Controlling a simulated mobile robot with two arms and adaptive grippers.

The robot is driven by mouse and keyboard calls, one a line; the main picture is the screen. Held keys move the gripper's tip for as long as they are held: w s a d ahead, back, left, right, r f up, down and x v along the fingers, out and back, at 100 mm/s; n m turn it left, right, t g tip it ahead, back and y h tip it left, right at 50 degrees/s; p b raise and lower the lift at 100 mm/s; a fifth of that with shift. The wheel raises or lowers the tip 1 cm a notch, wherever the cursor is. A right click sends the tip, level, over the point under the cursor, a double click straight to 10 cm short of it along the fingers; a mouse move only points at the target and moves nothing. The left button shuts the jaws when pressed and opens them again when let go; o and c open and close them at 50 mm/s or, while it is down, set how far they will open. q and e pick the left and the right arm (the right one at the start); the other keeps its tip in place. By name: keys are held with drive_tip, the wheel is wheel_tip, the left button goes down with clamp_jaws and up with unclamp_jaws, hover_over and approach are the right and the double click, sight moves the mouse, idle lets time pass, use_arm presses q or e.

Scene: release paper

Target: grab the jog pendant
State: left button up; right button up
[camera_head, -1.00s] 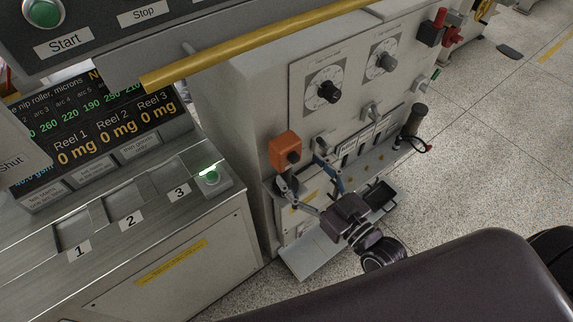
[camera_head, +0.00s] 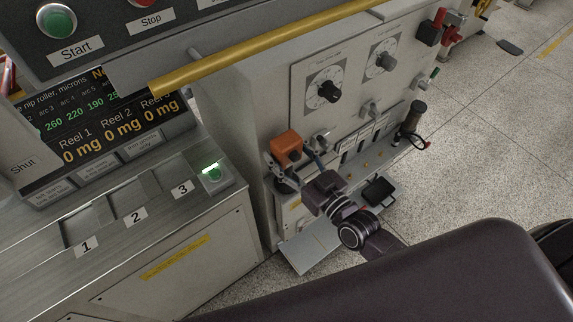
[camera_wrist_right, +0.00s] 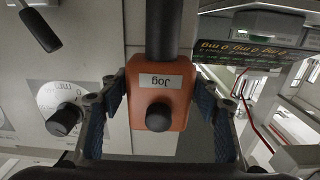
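The jog pendant is an orange box (camera_head: 286,146) at the side of the grey machine cabinet in the head view. In the right wrist view the pendant (camera_wrist_right: 158,92) fills the middle, with an upside-down "Jog" label, a black knob and a thick dark stem at the top. My right gripper (camera_head: 296,161) is at the pendant. In the right wrist view its blue-padded fingers (camera_wrist_right: 160,110) are spread, one on each side of the orange box. Whether either pad touches it is unclear. My left gripper is not in view.
The cabinet face (camera_head: 300,75) with dials stands close behind the pendant. A ledge with a black tray (camera_head: 379,191) and a grey plate (camera_head: 312,243) lie below. A yellow rail (camera_head: 260,48) runs above. Open floor (camera_head: 480,150) is at right.

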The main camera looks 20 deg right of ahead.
clamp_jaws()
drive_tip(key=shift+w+r, duration=0.1)
drive_tip(key=shift+r, duration=0.05)
